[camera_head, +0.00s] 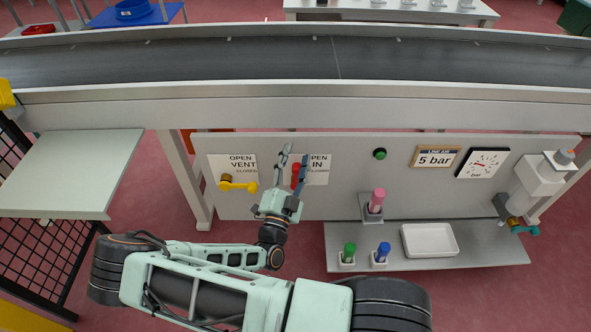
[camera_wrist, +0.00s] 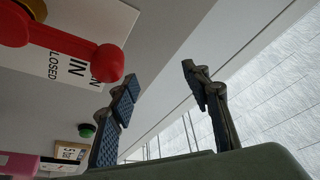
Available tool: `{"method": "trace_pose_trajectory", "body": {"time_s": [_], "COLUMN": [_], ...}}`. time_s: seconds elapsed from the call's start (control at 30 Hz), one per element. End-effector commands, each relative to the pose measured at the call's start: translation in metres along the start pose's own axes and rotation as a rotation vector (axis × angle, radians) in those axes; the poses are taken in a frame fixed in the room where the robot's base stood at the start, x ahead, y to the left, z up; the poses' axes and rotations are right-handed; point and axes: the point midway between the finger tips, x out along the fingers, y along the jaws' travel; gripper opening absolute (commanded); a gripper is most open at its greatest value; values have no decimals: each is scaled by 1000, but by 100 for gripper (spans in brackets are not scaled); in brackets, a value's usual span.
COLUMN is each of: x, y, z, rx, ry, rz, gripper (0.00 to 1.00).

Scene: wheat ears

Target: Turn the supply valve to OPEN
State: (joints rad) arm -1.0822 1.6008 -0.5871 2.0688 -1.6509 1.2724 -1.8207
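The supply valve's red handle (camera_head: 296,171) is on the grey panel beside a white sign (camera_head: 318,170) reading "IN", partly hidden by my gripper in the head view. The handle also shows in the wrist view (camera_wrist: 65,45), with a round red knob at its end and the word "CLOSED" nearby on the sign. My gripper (camera_head: 297,154) is in front of the panel at this valve. In the wrist view its two fingers (camera_wrist: 159,74) are spread apart with nothing between them. The red knob is left of the left finger, outside the gap; I cannot tell whether they touch.
A yellow-handled valve (camera_head: 238,185) marked "VENT" is left of the red one. A green button (camera_head: 380,154), "5 bar" sign (camera_head: 436,157) and gauge (camera_head: 483,163) are to the right. A low shelf holds a white tray (camera_head: 455,240) and coloured pegs. A conveyor (camera_head: 300,62) runs above.

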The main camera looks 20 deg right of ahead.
Motion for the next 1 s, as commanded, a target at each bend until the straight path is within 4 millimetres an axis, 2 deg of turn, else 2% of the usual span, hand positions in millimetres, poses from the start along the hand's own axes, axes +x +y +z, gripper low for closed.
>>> {"method": "trace_pose_trajectory", "body": {"time_s": [0.1, 0.33, 0.87, 0.97, 1.0], "x": [5, 11, 12, 16, 19], "y": [-15, -29, -30, -28, -24], "z": [-13, -26, -28, -38, -48], "rx": [4, 2, 2, 31, 61], "ry": [-3, -6, -6, 25, 58], "rz": [3, 5, 8, 32, 57], "gripper": [40, 40, 40, 40, 40]}}
